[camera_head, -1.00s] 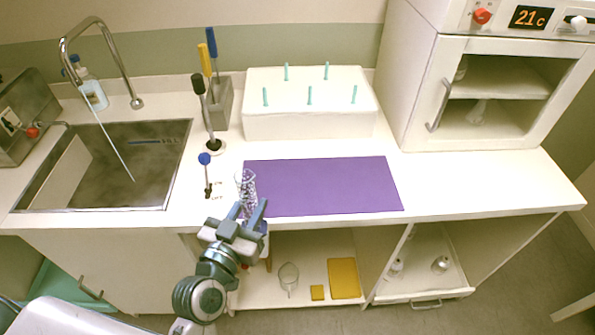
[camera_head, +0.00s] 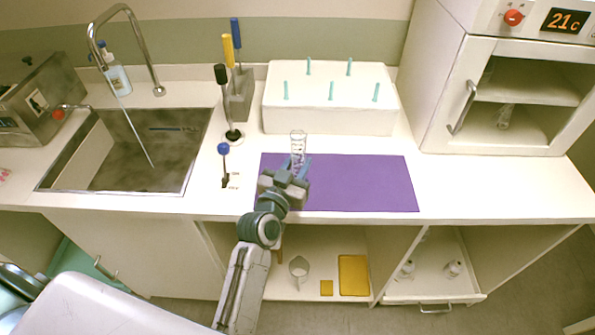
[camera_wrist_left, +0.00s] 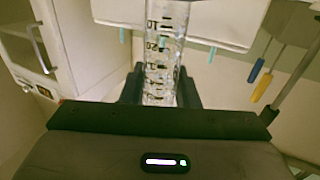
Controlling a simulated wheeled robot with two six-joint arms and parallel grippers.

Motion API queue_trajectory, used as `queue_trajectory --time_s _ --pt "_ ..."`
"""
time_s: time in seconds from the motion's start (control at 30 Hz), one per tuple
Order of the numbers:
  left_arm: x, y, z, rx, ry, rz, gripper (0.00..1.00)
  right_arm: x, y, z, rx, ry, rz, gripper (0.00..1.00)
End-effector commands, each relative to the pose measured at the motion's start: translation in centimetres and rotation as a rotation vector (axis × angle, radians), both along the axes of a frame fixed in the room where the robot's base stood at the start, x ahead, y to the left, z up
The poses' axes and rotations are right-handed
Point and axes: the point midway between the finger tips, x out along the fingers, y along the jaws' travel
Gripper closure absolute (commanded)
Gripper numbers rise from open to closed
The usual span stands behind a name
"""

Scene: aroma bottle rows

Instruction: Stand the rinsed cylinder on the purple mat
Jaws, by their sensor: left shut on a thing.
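A clear graduated cylinder (camera_head: 298,146) with dark markings stands upright in my left gripper (camera_head: 294,170), over the left part of the purple mat (camera_head: 365,185). The gripper is shut on it. I cannot tell whether its base touches the mat, as the gripper hides the lower part. In the left wrist view the cylinder (camera_wrist_left: 163,60) runs up from between the dark fingers, with droplets and markings on it. My right gripper is not in view.
A white peg block (camera_head: 330,118) stands behind the mat. An oven cabinet (camera_head: 440,90) stands at the right. The mat's middle and right are bare.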

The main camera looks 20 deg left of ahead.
Motion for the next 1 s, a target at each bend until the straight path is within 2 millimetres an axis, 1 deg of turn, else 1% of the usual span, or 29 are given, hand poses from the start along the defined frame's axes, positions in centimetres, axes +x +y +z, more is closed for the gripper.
queue_trajectory --time_s 0.03,0.3,0.47,0.5,0.57,0.6,0.87,1.0 --pt "-0.01 0.01 -1.02 0.000 -0.001 0.000 0.96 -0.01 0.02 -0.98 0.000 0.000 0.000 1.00" --pt "-0.02 0.01 -0.84 0.000 -0.001 0.000 0.96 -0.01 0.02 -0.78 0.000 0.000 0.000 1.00" --pt "-0.02 0.01 -1.36 0.000 -0.001 0.000 0.96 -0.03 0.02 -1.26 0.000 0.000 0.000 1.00" --pt "-0.03 0.00 -1.23 0.000 0.000 0.000 0.67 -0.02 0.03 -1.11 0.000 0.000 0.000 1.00" --pt "-0.03 0.00 -1.21 0.000 0.000 0.000 0.55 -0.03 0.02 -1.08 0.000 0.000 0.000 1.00" --pt "-0.03 0.00 -1.21 0.000 0.000 0.000 0.51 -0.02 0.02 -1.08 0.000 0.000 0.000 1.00" --pt "-0.03 0.00 -1.17 0.000 0.000 0.000 0.51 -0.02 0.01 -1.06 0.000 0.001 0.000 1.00" --pt "-0.03 0.00 -0.72 0.000 0.000 0.000 0.51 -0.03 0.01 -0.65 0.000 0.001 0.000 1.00"
